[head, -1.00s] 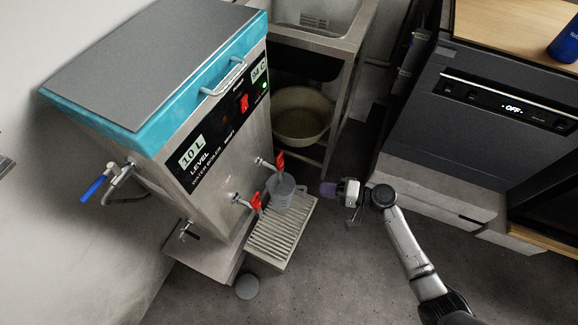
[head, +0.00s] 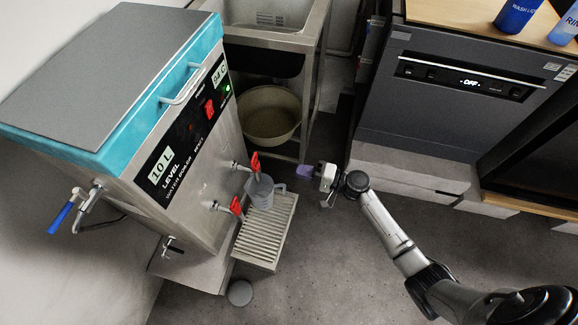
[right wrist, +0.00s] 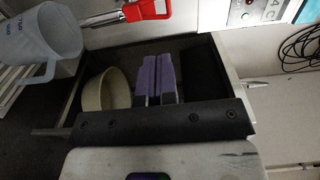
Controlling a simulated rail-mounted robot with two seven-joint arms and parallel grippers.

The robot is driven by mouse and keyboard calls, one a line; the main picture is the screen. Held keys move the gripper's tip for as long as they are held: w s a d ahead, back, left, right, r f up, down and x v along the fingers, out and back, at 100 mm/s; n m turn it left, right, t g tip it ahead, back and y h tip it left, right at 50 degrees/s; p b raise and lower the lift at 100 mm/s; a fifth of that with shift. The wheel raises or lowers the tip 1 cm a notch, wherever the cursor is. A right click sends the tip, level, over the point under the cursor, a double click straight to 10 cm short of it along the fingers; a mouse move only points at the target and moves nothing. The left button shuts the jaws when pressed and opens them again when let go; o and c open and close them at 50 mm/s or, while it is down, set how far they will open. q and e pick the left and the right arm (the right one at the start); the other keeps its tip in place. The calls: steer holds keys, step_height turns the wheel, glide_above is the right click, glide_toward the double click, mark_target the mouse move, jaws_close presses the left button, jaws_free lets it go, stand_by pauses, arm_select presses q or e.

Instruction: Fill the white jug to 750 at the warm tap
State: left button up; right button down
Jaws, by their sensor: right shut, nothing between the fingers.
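The jug (head: 260,193), greyish in the head view, stands upright on the slatted drip tray (head: 262,238) under the farther red-handled tap (head: 254,162) of the water boiler. A second red-handled tap (head: 236,206) is nearer. Which tap is warm cannot be read. In the right wrist view the jug (right wrist: 38,40) is pale and translucent with faint print; its handle faces me, and a red tap handle (right wrist: 147,10) is above it. Water and level cannot be made out. My right gripper (head: 305,171) is shut and empty, right of the jug and apart from it. My left gripper is not in view.
The boiler (head: 165,150) shows 10 L. A beige basin (head: 270,115) sits under the steel sink (head: 268,12). A dark appliance (head: 455,110) reading OFF stands at right with a blue bottle (head: 515,14) on top. A grey disc (head: 240,293) lies before the tray. Floor at right is open.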

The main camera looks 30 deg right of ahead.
mark_target(256, 159)
steer(key=b+x, duration=0.3)
steer(key=x, duration=0.8)
steer(key=shift+a, duration=0.15)
steer(key=shift+b+x, duration=0.3)
steer(key=shift+x, duration=0.45)
